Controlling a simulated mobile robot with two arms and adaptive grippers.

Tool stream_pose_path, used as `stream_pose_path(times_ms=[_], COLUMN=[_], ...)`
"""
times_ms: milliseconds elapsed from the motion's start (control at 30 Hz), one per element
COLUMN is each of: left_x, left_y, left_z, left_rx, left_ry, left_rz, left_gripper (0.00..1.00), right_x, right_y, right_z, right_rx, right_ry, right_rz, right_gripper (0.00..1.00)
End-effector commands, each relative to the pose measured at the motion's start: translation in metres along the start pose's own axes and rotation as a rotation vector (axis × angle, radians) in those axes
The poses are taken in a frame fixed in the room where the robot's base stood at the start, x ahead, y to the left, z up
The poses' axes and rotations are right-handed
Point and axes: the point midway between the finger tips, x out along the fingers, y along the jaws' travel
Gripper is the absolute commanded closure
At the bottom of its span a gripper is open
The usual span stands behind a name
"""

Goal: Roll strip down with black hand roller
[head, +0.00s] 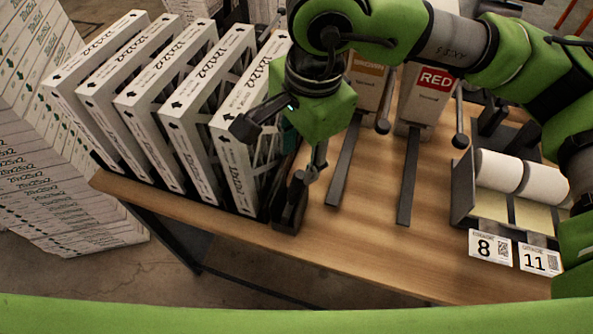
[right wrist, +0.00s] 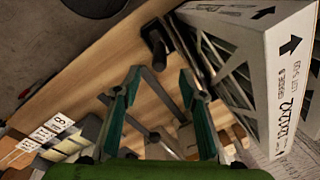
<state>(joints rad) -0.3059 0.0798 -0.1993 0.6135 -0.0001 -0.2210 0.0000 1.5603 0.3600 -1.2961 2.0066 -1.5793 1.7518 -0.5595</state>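My right gripper (head: 278,150) hangs at the right end of a row of boxed filters, above the table. The right wrist view shows its two green fingers (right wrist: 160,80) spread apart with nothing between them. A dark upright piece (head: 290,205) stands on the table at the front right of the filter row; it also shows beyond the fingers in the right wrist view (right wrist: 155,40). I cannot tell whether it is the black hand roller. The nearest filter (head: 232,165) is white-framed, printed 12x12x2, and leans in the row. I cannot make out a strip on it. My left gripper is out of view.
White rolls (head: 500,170) sit in a dark holder at the right, with cards 8 (head: 490,247) and 11 (head: 540,259). A RED sign (head: 435,80) stands at the back. Stacked boxes (head: 50,200) are left of the table. The wooden front area (head: 340,250) is clear.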

Motion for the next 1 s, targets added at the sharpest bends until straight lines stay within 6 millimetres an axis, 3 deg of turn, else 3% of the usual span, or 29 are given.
stream_pose_path(times_ms=[300, 500, 700, 1000], left_x=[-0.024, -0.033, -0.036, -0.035], left_y=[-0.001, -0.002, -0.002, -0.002], left_z=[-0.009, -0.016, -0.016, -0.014], left_rx=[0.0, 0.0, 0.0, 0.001], left_ry=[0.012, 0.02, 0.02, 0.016], left_rz=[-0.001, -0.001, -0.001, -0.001], left_gripper=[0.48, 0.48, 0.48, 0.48], right_x=[0.061, 0.091, 0.106, 0.108], right_y=[0.001, 0.0, 0.0, 0.0], right_z=[0.0, 0.0, 0.0, 0.0], right_rx=[0.002, 0.002, 0.0, 0.0], right_ry=[-0.002, -0.001, -0.001, -0.001], right_rz=[0.006, 0.004, 0.002, 0.001], right_gripper=[0.62, 0.62, 0.62, 0.64])
